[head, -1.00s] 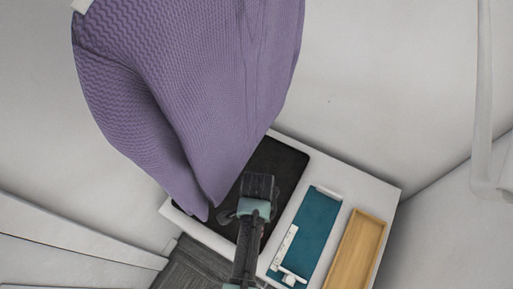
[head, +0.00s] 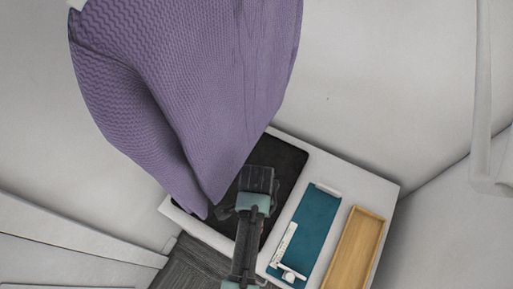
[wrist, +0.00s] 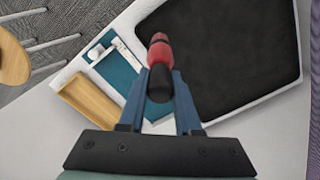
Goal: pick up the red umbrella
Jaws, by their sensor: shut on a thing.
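The red umbrella (wrist: 159,48) shows in the wrist view as a short folded shape, red at its far end and black at the end nearer my gripper. My gripper (wrist: 160,84) is shut on its black part, with one blue finger on each side. The umbrella is over the black mat; I cannot tell whether it touches it. In the head view my gripper (head: 257,180) is over the black mat (head: 287,160), and the umbrella is hidden there.
A teal tray (head: 318,215) with small white items and a wooden tray (head: 355,250) lie to the right on the white table (head: 375,187). A large purple cloth (head: 190,80) hangs at the upper left, close to my gripper. In the wrist view a round wooden stool (wrist: 12,58) stands at the left.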

